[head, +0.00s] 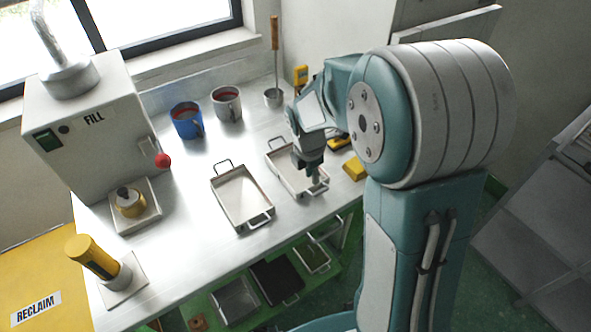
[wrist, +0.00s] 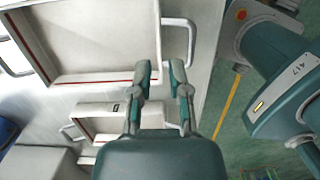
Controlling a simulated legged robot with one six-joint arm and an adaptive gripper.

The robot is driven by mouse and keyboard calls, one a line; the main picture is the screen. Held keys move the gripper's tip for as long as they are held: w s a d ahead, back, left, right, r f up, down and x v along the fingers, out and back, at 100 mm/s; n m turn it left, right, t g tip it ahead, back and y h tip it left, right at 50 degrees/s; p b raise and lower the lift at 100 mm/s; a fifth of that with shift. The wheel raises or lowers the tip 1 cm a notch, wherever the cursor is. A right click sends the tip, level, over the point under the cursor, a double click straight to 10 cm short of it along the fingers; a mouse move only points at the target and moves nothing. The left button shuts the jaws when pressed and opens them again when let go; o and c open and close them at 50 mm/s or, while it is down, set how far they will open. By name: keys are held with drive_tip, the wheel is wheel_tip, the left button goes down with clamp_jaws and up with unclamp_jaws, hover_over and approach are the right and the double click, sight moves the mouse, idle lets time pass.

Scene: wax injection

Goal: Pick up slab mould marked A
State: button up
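Two shallow off-white slab moulds with wire end handles rest on the table. The right mould (head: 281,158) shows large in the wrist view (wrist: 95,35), with its front handle (wrist: 192,42) near my fingertips. The left mould (head: 240,194) shows smaller in the wrist view (wrist: 88,110); it has a small dark label whose letter I cannot read. I cannot tell which mould is marked A. My gripper (head: 314,178) points down over the front end of the right mould. In the wrist view its fingertips (wrist: 161,70) are apart with nothing seen between them.
A blue mug (head: 186,121) and a grey mug (head: 227,103) stand behind the moulds. The FILL machine (head: 90,125) is at left. A yellow block (head: 354,168) lies right of the right mould. More trays (head: 277,279) sit on a shelf below. Table is clear in front of the left mould.

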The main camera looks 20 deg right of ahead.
sight(297, 183)
drive_tip(key=f, duration=0.5)
drive_tip(key=shift+w+d+f, duration=0.1)
drive_tip(key=shift+w+d, duration=0.1)
drive_tip(key=shift+d, duration=0.2)
drive_tip(key=shift+c, duration=0.3)
clamp_jaws()
